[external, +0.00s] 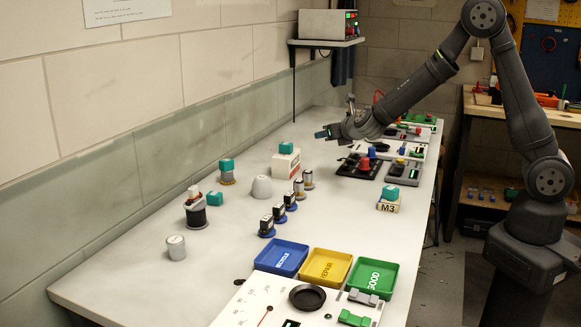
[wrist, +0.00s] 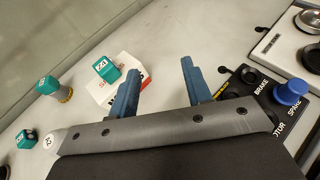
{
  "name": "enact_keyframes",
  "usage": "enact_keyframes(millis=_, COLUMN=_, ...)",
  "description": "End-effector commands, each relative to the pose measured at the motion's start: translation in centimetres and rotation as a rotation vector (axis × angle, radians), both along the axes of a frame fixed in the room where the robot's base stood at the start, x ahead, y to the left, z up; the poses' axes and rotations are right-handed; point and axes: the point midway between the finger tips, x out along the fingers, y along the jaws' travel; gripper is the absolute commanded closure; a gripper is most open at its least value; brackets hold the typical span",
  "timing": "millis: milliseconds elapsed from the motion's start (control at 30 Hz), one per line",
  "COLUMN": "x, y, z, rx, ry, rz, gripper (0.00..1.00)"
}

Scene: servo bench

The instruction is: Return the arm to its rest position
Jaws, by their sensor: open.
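My gripper (external: 326,134) is raised above the far part of the bench, with my arm reaching in from the right. In the wrist view its two blue fingers (wrist: 156,88) stand wide apart with nothing between them. Below it lie a white box with a teal block on top (external: 285,162) and a black panel with red and blue knobs (external: 360,166). The gripper looks clear of both. In the wrist view the teal block (wrist: 106,69) is left of the fingers and a blue knob (wrist: 291,92) is at the right.
Blue (external: 281,258), yellow (external: 326,266) and green (external: 374,275) trays sit at the near end. Several small servos (external: 279,212) stand mid-bench. A block marked M3 (external: 388,204) is near the right edge. A wall shelf holds a device (external: 327,24). The left wall borders the bench.

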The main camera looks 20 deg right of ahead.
Motion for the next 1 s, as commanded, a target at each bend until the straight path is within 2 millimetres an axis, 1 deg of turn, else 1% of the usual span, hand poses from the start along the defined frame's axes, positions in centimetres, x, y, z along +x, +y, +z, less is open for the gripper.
enact_keyframes(millis=33, x=-0.1, y=-1.1, z=-0.1, rx=0.000, ry=0.001, rz=-0.016, gripper=0.55)
enact_keyframes(millis=200, x=-0.6, y=-4.4, z=-0.3, rx=-0.001, ry=0.001, rz=-0.062, gripper=0.55)
enact_keyframes(millis=300, x=-0.9, y=-6.1, z=-0.3, rx=0.000, ry=0.000, rz=-0.087, gripper=0.55)
enact_keyframes(millis=433, x=-1.3, y=-7.8, z=-0.4, rx=-0.001, ry=0.000, rz=-0.109, gripper=0.55)
enact_keyframes(millis=600, x=-1.6, y=-8.9, z=-0.4, rx=0.000, ry=0.000, rz=-0.122, gripper=0.55)
enact_keyframes(millis=900, x=-1.7, y=-9.1, z=-0.5, rx=0.000, ry=0.000, rz=-0.126, gripper=0.55)
enact_keyframes(millis=933, x=-1.7, y=-9.1, z=-0.5, rx=0.000, ry=0.000, rz=-0.126, gripper=0.53)
enact_keyframes(millis=967, x=-1.7, y=-9.1, z=-0.5, rx=0.000, ry=0.000, rz=-0.126, gripper=0.47)
enact_keyframes(millis=1000, x=-1.7, y=-9.1, z=-0.5, rx=0.000, ry=0.000, rz=-0.126, gripper=0.39)
